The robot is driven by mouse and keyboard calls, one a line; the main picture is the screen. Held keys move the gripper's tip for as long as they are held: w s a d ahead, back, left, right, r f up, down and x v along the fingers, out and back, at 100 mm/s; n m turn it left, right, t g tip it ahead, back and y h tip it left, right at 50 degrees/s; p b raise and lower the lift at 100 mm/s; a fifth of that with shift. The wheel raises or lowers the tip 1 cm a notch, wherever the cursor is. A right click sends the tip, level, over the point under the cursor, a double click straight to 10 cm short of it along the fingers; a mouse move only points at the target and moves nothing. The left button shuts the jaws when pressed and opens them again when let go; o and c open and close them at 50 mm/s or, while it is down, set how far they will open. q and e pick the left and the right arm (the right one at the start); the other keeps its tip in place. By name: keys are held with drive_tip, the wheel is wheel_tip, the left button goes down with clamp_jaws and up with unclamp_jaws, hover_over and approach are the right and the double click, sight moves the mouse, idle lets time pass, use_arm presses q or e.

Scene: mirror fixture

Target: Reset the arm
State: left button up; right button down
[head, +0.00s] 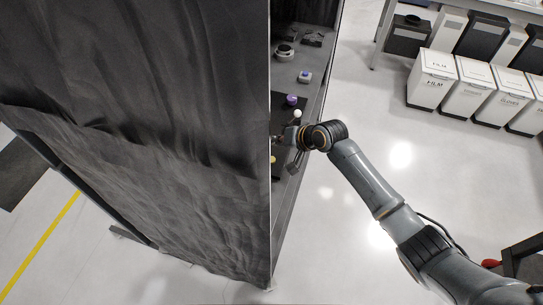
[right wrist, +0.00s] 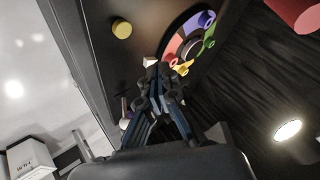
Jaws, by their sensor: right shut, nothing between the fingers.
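My right arm (head: 375,185) reaches in from the lower right in the head view. Its gripper (head: 281,150) is at the edge of the dark bench, partly hidden by the black curtain's edge. In the right wrist view the right gripper (right wrist: 160,78) is shut, with nothing between its fingers. Its tips appear in front of a round dial (right wrist: 172,48) with coloured segments and coloured pegs; I cannot tell whether they touch it. My left arm and gripper are not in view.
A black curtain (head: 130,90) covers the left side. Small fixtures, including a purple knob (head: 291,99) and a white ball (head: 297,114), sit on the bench (head: 300,85). A yellow knob (right wrist: 121,28) is left of the dial. White bins (head: 432,80) stand at right; the middle floor is clear.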

idle(0.3)
drive_tip(key=shift+n+g, duration=0.3)
drive_tip(key=s, duration=0.1)
drive_tip(key=s+f, duration=0.1)
drive_tip(key=s, duration=0.1)
drive_tip(key=s+f, duration=0.1)
drive_tip(key=s, duration=0.1)
drive_tip(key=shift+s, duration=0.1)
drive_tip(key=s+d+g+h, duration=0.1)
drive_tip(key=s+d+h, duration=0.1)
drive_tip(key=s+d, duration=0.6)
drive_tip(key=s+d+h, duration=0.2)
drive_tip(key=s+d, duration=0.3)
drive_tip(key=s, duration=0.7)
drive_tip(key=s+d+g+h, duration=0.1)
drive_tip(key=s+d+h, duration=0.2)
drive_tip(key=s+d, duration=0.5)
drive_tip(key=s+a+f+n+g+b, duration=0.2)
drive_tip(key=f+b, duration=0.6)
drive_tip(key=f, duration=2.6)
drive_tip(key=s+d+f+b, duration=0.3)
drive_tip(key=s+f+b, duration=0.3)
drive_tip(key=s+f, duration=1.1)
wheel_tip(320, 180, down, 4)
drive_tip(key=shift+s+m+g, duration=0.3)
drive_tip(key=shift+s+m, duration=0.1)
